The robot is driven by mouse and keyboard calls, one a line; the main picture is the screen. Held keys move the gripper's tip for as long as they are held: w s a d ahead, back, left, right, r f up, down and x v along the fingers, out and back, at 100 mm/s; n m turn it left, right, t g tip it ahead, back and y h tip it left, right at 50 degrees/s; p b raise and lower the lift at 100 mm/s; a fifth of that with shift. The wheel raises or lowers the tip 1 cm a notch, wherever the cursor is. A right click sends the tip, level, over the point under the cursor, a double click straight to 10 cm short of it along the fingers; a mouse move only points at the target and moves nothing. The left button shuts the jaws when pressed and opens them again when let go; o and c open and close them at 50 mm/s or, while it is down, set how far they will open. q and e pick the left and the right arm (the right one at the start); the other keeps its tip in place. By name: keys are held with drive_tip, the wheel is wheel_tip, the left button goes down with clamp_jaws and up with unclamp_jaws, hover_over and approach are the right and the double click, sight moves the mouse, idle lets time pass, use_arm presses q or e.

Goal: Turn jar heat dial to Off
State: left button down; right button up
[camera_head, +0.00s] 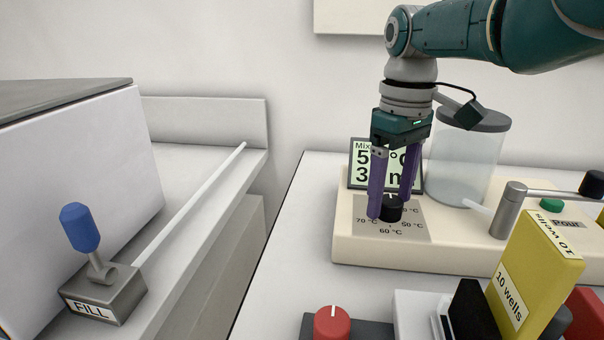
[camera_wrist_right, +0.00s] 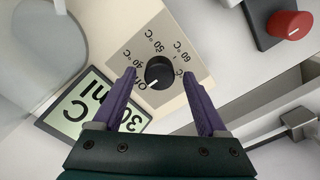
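The jar heat dial is a round black knob (camera_head: 391,209) on a grey label plate (camera_head: 420,232) marked in °C, on the cream base in front of the lidded jar (camera_head: 465,160). It also shows in the right wrist view (camera_wrist_right: 160,71). There its white mark points down-left, towards the partly hidden label that seems to read Off. My right gripper (camera_head: 392,205) points down over the dial, its purple fingers apart. In the right wrist view the fingers (camera_wrist_right: 162,82) stand either side of the knob with visible gaps. My left gripper is not in view.
A display (camera_head: 356,160) stands close behind the right fingers. A metal post (camera_head: 508,212), a green button (camera_head: 551,205) and a yellow "10 wells" block (camera_head: 538,270) lie to the right. A red knob (camera_head: 332,322) is in front; a blue FILL lever (camera_head: 80,228) is far left.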

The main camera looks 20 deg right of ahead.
sight(390, 199)
wheel_tip(390, 199, up, 8)
drive_tip(key=p, duration=0.7)
drive_tip(key=shift+r, duration=0.95)
drive_tip(key=shift+a, duration=0.1)
